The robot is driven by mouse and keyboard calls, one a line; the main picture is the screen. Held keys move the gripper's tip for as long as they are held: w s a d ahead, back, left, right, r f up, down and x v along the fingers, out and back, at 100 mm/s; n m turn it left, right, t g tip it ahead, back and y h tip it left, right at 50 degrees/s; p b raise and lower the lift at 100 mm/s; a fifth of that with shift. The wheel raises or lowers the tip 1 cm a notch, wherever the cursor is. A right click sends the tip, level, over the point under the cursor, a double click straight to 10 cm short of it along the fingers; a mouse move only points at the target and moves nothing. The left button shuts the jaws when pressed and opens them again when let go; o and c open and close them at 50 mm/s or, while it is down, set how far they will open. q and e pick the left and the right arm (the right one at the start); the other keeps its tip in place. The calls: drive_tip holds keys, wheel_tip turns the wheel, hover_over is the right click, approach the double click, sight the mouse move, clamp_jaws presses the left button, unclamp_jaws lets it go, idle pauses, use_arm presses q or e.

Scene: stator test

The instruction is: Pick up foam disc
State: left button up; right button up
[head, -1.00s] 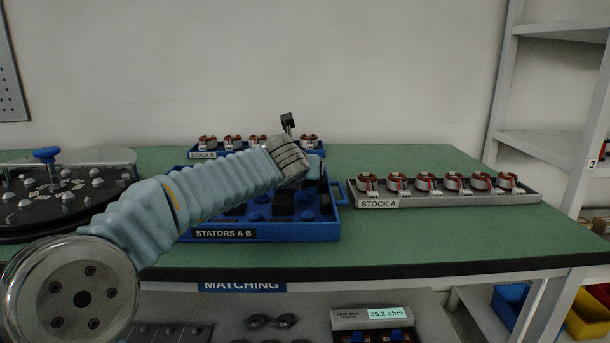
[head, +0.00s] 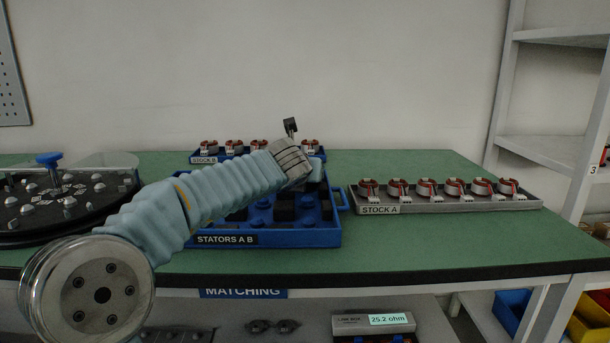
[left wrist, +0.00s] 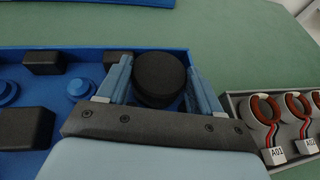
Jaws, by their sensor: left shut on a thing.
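The black round foam disc (left wrist: 158,74) shows in the left wrist view, at the right end of the blue tray (left wrist: 55,62). My left gripper (left wrist: 160,88) has its two blue fingers on either side of the disc and is shut on it. The disc looks like a stack of dark round layers; whether it touches the tray cannot be told. In the head view my left gripper (head: 312,172) is over the right back part of the blue tray (head: 295,238), labelled STATORS A B, and my arm hides the disc. My right gripper is not in view.
Right of the blue tray stands the grey STOCK A tray (head: 440,206) with several stators. The blue STOCK B tray (head: 206,160) is behind. A dark round fixture (head: 60,200) stands at left. The green bench (head: 440,245) is clear at the front right.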

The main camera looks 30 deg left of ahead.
use_arm(q)
drive_tip(key=r+p, duration=0.1)
drive_tip(key=r, duration=0.2)
drive_tip(key=shift+d+r, duration=0.15)
drive_tip(key=shift+d, duration=0.05)
drive_tip(key=s+d+r+p, duration=0.1)
drive_tip(key=s+d+r, duration=0.2)
drive_tip(key=d+r, duration=0.6)
drive_tip(key=shift+d+p, duration=0.3)
drive_tip(key=shift+d, duration=1.85)
drive_tip(key=shift+s, duration=0.15)
